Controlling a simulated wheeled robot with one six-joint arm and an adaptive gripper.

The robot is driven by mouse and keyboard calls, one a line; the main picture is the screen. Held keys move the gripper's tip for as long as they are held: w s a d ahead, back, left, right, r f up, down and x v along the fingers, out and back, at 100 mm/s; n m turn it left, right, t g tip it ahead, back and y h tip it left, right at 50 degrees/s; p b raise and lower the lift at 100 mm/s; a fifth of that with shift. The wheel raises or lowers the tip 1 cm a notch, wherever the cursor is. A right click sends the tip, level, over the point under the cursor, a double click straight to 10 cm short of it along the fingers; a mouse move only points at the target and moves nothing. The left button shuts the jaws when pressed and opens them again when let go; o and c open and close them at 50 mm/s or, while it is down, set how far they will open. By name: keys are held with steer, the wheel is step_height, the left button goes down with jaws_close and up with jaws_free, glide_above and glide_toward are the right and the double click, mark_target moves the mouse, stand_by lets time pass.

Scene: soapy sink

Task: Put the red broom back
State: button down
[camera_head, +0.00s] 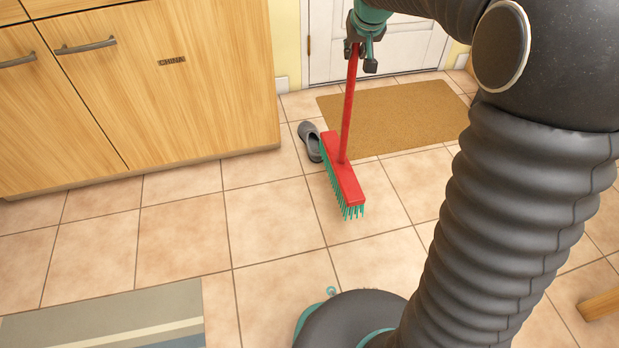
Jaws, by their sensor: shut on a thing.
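The red broom (343,177) has a red handle, a red head and green bristles. It hangs from my gripper (360,58) near the top middle of the picture, handle close to upright and leaning slightly. My gripper is shut on the upper part of the red handle. The top of the handle is hidden at the gripper. The broom head shows over the tiled floor, in front of a grey shoe. I cannot tell whether the bristles touch the floor.
The grey shoe (310,141) lies just behind the broom head. A brown doormat (400,112) lies before a white door (405,40). Wooden cabinets (180,100) stand at left. A striped rug (110,318) is at bottom left. A wooden piece (600,304) shows at right. Tiles between are clear.

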steer(key=a+f+b, duration=0.2)
steer(key=a+f, duration=0.8)
steer(key=a, duration=0.2)
steer(key=shift+s+f+b, duration=0.4)
steer(key=shift+a+f, duration=0.1)
steer(key=shift+f, duration=0.1)
steer(key=c, duration=1)
jaws_free()
steer(key=p+v, duration=0.1)
steer(key=v, duration=1.1)
steer(key=shift+s+r, duration=0.1)
steer(key=shift+r, duration=0.05)
